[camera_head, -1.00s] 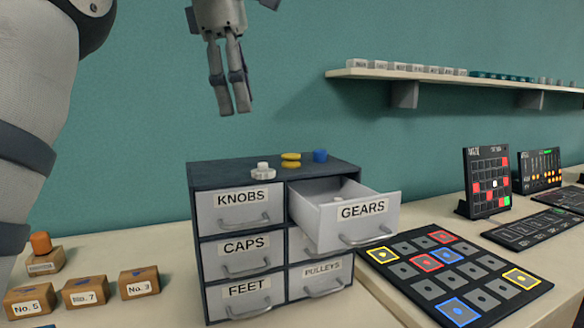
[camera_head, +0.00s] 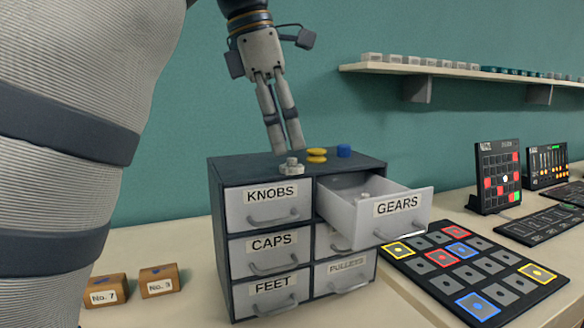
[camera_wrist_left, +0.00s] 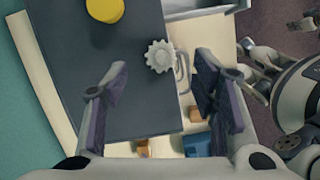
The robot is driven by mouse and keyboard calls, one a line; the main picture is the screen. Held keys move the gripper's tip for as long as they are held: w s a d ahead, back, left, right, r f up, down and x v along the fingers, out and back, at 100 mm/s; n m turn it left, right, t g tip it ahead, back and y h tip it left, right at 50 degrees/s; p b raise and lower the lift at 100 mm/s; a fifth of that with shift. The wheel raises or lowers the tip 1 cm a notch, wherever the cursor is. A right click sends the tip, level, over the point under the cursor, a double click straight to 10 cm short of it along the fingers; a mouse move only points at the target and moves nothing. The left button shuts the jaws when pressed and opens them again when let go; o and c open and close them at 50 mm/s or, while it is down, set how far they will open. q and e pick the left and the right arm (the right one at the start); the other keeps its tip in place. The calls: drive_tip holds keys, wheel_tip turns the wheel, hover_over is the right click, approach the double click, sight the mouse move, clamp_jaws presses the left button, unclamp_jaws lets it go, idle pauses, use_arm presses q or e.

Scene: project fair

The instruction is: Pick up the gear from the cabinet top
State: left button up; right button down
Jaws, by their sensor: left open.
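The grey-white toothed gear (camera_head: 291,167) lies on the dark cabinet top (camera_head: 240,168), near its front edge above the KNOBS drawer. It also shows in the left wrist view (camera_wrist_left: 159,56). My left gripper (camera_head: 285,150) points down just above and behind the gear in the head view. In the wrist view its fingers (camera_wrist_left: 161,68) are apart, one on each side of the gear, with nothing held between them.
A yellow piece (camera_head: 316,155) and a blue piece (camera_head: 344,151) stand right of the gear on the cabinet top. The GEARS drawer (camera_head: 397,204) is pulled open. Wooden blocks (camera_head: 158,281) lie left of the cabinet. A wall shelf (camera_head: 440,75) is at right.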

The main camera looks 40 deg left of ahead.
sight(290, 159)
use_arm(q)
drive_tip(key=x, duration=0.3)
drive_tip(key=shift+d+f, duration=0.1)
drive_tip(key=shift+f, duration=0.1)
drive_tip(key=c, duration=0.9)
